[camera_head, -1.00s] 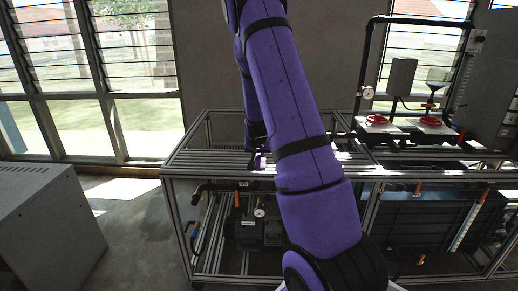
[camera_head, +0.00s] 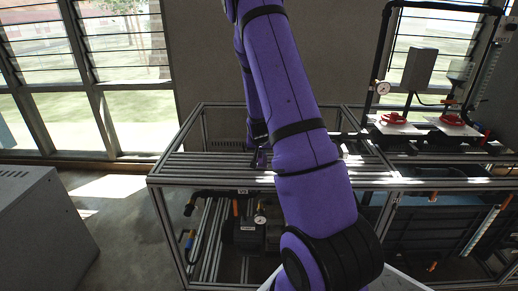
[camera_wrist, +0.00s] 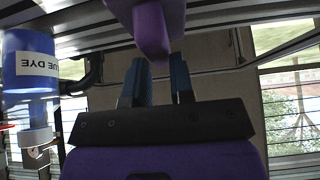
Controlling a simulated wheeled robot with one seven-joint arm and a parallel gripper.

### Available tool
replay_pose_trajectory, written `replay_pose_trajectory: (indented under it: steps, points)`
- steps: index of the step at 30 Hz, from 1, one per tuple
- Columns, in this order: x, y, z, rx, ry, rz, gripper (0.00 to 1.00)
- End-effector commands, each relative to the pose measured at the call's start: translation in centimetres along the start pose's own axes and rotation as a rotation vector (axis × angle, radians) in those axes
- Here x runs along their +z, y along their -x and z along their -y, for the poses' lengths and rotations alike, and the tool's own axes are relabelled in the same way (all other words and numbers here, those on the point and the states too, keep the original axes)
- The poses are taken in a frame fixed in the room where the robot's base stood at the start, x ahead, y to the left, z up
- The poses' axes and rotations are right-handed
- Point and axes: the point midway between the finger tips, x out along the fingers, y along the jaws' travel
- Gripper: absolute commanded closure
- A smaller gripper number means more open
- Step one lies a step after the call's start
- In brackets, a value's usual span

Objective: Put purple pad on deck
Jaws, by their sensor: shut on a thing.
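The purple pad (camera_wrist: 158,18) is at the top of the wrist view, with a narrow stub reaching down between my fingertips. My gripper (camera_wrist: 158,65) has two blue-grey fingers and is shut on this stub. In the head view my gripper (camera_head: 260,158) is small and dark, low over the deck, and my purple arm hides much around it. The deck (camera_head: 205,166) is the slatted metal top of a framed bench. I cannot tell whether the pad touches the slats.
A blue dye container (camera_wrist: 30,65) is close at the left in the wrist view. Red-handled valves (camera_head: 452,119), pipes and a gauge (camera_head: 382,88) stand at the bench's right. A grey cabinet (camera_head: 40,225) stands at the left. The deck's left part looks clear.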

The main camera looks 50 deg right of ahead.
Motion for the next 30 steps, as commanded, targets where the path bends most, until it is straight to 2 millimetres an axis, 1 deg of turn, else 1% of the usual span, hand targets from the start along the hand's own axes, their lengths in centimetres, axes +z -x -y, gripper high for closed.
replay_pose_trajectory:
  steps: [3, 15, 16, 17, 18, 19, 26, 30]
  points:
    - [0.77, -0.58, -0.29, 0.001, -0.001, -0.001, 1.00]
    - [1.01, -0.89, -0.32, 0.001, -0.001, -0.002, 1.00]
    - [0.98, -0.85, -0.31, 0.001, -0.002, -0.002, 0.71]
    - [0.97, -0.84, -0.31, 0.001, -0.002, -0.002, 0.64]
    - [0.97, -0.84, -0.31, 0.001, -0.002, -0.002, 0.55]
    - [0.96, -0.84, -0.31, 0.001, -0.002, -0.002, 0.52]
    - [0.95, -0.82, -0.31, 0.001, -0.002, -0.002, 0.52]
    - [0.77, -0.30, -0.28, 0.001, -0.001, -0.003, 0.52]
